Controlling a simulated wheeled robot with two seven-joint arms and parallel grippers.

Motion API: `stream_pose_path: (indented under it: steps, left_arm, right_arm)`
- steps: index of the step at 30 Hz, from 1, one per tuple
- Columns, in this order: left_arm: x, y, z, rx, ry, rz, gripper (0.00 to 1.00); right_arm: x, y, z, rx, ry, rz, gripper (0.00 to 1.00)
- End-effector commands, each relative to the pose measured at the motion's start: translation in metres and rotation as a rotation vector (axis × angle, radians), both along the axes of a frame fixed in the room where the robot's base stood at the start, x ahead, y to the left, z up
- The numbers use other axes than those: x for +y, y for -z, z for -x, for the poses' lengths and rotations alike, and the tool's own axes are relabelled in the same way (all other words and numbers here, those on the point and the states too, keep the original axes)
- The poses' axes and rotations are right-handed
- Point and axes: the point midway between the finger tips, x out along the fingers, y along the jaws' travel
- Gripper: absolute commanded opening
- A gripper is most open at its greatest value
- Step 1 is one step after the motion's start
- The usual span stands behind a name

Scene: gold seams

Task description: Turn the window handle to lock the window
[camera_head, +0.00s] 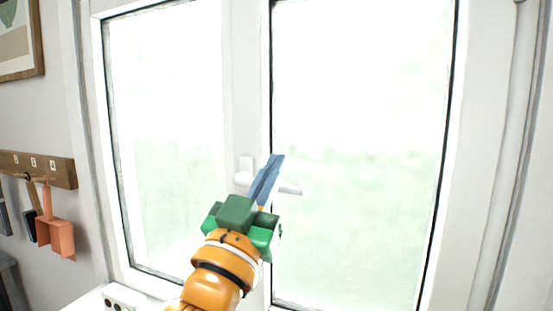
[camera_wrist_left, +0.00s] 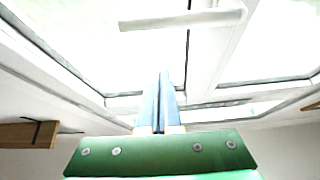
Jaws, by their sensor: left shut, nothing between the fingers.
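The white window handle (camera_head: 290,189) is on the middle frame of the window. Its lever points right, roughly level, and its base plate (camera_head: 246,164) shows at the left. My left gripper (camera_head: 275,165) has blue fingers pressed together with nothing between them. In the head view the fingers cross in front of the lever and hide part of it. In the left wrist view the fingers (camera_wrist_left: 163,85) point up toward the handle (camera_wrist_left: 185,19), with a visible gap in the picture. I cannot tell whether they touch. My right gripper is not in view.
The window (camera_head: 360,120) has two closed-looking panes in a white frame. At the left a wooden rack (camera_head: 38,168) holds an orange dustpan-like item (camera_head: 56,234), and a framed picture (camera_head: 20,40) hangs above. A white box with dark round holes (camera_head: 122,298) stands at the lower left.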

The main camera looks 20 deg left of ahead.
Motion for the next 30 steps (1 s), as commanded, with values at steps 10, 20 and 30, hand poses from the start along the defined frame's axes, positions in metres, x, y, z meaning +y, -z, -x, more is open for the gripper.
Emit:
stream_pose_path:
  steps: [10, 20, 30]
  left_arm:
    - [0.001, 0.028, -0.021, 0.002, -0.002, 0.001, 0.00]
    - [0.001, 0.032, -0.022, -0.001, -0.001, 0.001, 0.00]
    - [0.012, 0.036, -0.021, -0.004, -0.003, -0.051, 0.00]
  right_arm:
    - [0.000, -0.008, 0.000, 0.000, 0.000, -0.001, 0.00]
    - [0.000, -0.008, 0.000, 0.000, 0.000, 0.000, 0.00]
    - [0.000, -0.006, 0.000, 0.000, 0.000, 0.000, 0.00]
